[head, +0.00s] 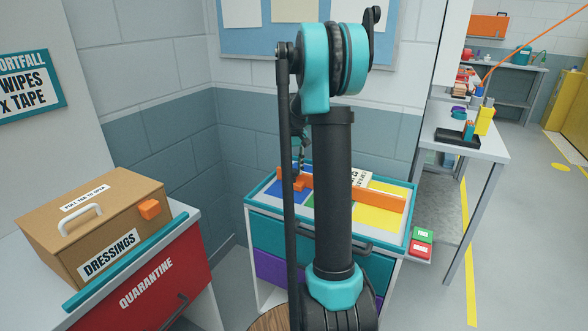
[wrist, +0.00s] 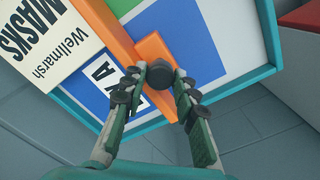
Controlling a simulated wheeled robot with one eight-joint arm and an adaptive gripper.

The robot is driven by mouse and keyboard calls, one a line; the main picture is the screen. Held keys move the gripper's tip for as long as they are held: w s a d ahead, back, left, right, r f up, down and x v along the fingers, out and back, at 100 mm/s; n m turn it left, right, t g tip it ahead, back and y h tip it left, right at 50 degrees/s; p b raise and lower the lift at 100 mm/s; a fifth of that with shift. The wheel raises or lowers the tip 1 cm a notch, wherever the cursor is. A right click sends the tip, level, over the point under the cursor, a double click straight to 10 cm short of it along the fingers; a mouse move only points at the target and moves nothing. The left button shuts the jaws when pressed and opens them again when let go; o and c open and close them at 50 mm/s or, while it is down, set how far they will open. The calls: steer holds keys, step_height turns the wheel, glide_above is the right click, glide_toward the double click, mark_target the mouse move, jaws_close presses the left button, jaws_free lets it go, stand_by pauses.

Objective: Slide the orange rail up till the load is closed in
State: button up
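The orange rail (head: 375,198) lies across the top of a teal-edged cart (head: 252,197); my arm hides its middle. In the wrist view the rail (wrist: 118,36) meets an orange crosspiece (wrist: 155,50) with a dark round knob (wrist: 160,74) by it. My gripper (wrist: 161,72) has one fingertip on each side of the knob, very near it; whether they press on it is unclear. A white carton (wrist: 40,50) marked "Wellmarsh MASKS" sits beside the rail. In the head view the carton (head: 357,179) shows partly behind my arm.
A cardboard "DRESSINGS" box (head: 95,225) stands on the red-fronted quarantine cabinet (head: 165,285) at left. Green and red small boxes (head: 421,242) sit at the cart's right side. A workbench (head: 470,143) stands farther right. A wall closes the back.

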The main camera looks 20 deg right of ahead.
jaws_close()
steer(key=s+a, duration=0.5)
steer(key=o, duration=0.6)
jaws_free()
step_height(320, 180, up, 12)
steer(key=shift+r, duration=0.1)
